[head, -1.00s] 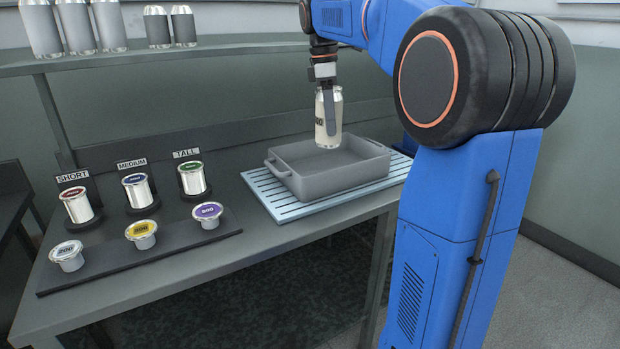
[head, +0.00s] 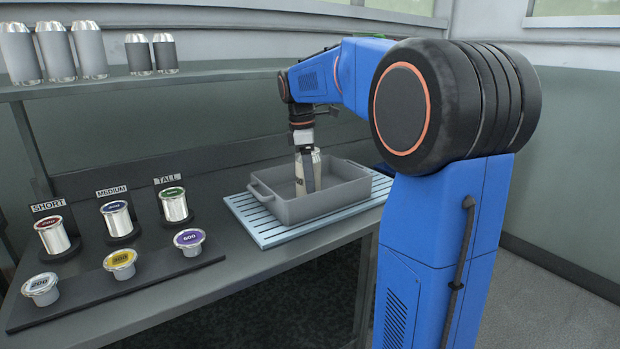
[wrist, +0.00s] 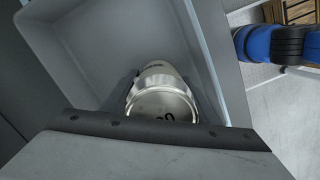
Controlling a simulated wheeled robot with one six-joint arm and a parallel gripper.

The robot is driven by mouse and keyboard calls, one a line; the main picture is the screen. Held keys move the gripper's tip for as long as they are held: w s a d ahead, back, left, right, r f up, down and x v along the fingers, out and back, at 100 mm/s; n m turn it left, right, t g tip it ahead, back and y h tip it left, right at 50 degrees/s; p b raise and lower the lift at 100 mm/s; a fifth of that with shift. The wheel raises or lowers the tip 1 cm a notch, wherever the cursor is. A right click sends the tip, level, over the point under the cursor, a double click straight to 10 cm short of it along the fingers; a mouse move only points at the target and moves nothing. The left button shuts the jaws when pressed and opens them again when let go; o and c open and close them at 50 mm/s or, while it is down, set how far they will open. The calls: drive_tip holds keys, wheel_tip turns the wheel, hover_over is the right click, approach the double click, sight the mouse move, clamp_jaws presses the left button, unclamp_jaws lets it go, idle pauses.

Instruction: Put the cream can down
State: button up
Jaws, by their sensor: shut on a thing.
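The cream can (head: 316,163) is upright inside the grey tray (head: 350,188), its lower part hidden behind the tray's front wall. My gripper (head: 308,176) is shut on the can, with a dark finger across its near side. In the wrist view the can's silver end (wrist: 163,106) with dark print shows between the fingers, and the grey tray floor (wrist: 75,50) lies around it. I cannot tell whether the can's base touches the tray floor.
The tray stands on a pale blue slatted mat (head: 262,232) on the table. To the left are labelled cans on stands (head: 116,218) and a dark strip with several cups (head: 120,262). Silver and dark cans (head: 55,52) stand on the shelf above.

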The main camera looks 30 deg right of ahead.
drive_tip(key=shift+f, duration=0.1)
drive_tip(key=o, duration=1.6)
drive_tip(key=shift+o, duration=0.2)
drive_tip(key=r, duration=0.8)
drive_tip(key=a+r, duration=0.1)
drive_tip(key=r, duration=0.3)
drive_tip(key=shift+w+a+r, duration=0.1)
drive_tip(key=shift+w, duration=0.3)
